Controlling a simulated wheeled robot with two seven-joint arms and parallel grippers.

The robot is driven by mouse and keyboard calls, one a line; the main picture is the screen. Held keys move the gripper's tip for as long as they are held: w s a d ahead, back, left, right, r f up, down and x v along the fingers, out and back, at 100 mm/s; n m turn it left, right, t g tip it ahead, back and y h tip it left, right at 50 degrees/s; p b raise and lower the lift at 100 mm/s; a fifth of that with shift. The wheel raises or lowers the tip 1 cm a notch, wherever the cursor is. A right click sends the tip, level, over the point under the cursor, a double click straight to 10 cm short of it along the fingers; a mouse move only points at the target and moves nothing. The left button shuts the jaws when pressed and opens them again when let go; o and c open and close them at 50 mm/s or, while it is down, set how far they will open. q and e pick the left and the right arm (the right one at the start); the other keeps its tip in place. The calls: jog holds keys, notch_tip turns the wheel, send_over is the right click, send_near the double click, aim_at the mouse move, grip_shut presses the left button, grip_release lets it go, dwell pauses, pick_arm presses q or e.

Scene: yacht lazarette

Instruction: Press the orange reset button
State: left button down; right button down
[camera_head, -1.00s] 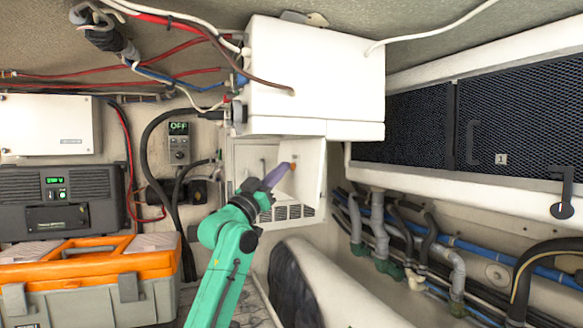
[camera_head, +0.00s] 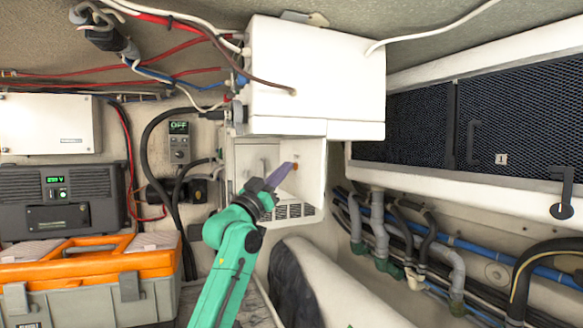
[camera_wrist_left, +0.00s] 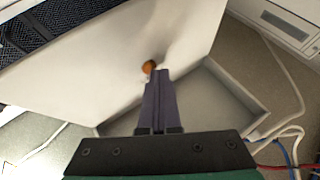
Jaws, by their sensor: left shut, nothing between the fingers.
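The small round orange button (camera_head: 295,166) is on the right inner wall of the recess (camera_head: 313,190) under the white box. It also shows in the left wrist view (camera_wrist_left: 149,67), right at the fingertips and slightly to their left. My left gripper (camera_head: 286,170) is shut and empty, its purple fingers reaching into the recess. In the left wrist view the fingertips (camera_wrist_left: 158,74) are very close to the button. I cannot tell whether they touch it or whether it is pushed in. My right gripper is not in view.
The white box (camera_head: 315,75) hangs just above the recess. A panel reading OFF (camera_head: 179,142) and black hoses are to the left. An orange and grey toolbox (camera_head: 90,275) stands lower left. Pipes and hoses (camera_head: 400,235) run along the right wall.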

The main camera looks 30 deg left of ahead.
pick_arm(q)
jog(key=shift+s+a+b, duration=0.5)
jog(key=shift+s+a, duration=0.05)
jog(key=shift+s, duration=0.2)
jog(key=s+a, duration=0.1)
jog(key=s+a+b, duration=0.1)
jog(key=s+b, duration=0.1)
jog(key=s, duration=0.1)
jog(key=shift+a+r, duration=0.3)
jog(key=shift+a, duration=0.1)
dwell(0.4)
